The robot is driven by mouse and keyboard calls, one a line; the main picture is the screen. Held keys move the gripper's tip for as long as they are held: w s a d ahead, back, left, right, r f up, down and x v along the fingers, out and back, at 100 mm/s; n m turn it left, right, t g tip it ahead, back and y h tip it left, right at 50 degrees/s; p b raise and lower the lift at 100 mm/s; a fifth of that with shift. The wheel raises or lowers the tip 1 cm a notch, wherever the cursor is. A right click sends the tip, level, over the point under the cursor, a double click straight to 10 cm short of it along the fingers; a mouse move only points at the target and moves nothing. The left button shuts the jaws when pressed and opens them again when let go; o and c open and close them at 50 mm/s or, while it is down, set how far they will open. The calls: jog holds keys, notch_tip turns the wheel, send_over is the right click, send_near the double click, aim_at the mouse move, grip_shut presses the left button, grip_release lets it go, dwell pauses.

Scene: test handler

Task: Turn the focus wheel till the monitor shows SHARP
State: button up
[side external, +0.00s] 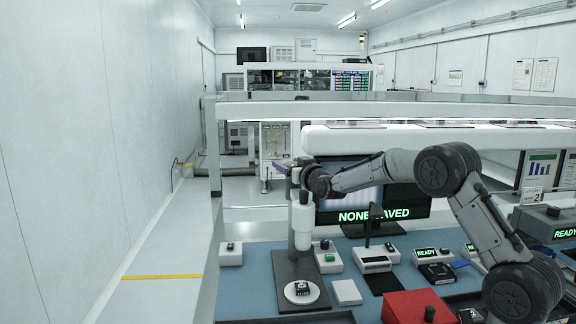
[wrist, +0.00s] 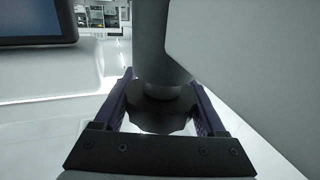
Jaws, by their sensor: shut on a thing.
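A white microscope (side external: 303,228) stands on a dark base with a round white stage (side external: 302,292), and a small dark chip (side external: 301,288) lies on the stage. My gripper (side external: 290,168) is at the top of the microscope. In the wrist view, my gripper (wrist: 163,90) has its two fingers on either side of a dark, scalloped focus wheel (wrist: 160,116) below a grey cylinder, and is shut on it. The wheel is not clearly visible in the side view.
Small boxes with buttons, such as one with a green button (side external: 327,257), stand right of the microscope. A red box (side external: 415,306) and a white block (side external: 346,292) are at the front.

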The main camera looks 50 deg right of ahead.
jog(key=shift+r, duration=0.15)
jog(key=o, duration=1.3)
jog(key=v, duration=1.4)
jog(key=shift+w, duration=0.1)
jog(key=shift+a, duration=0.1)
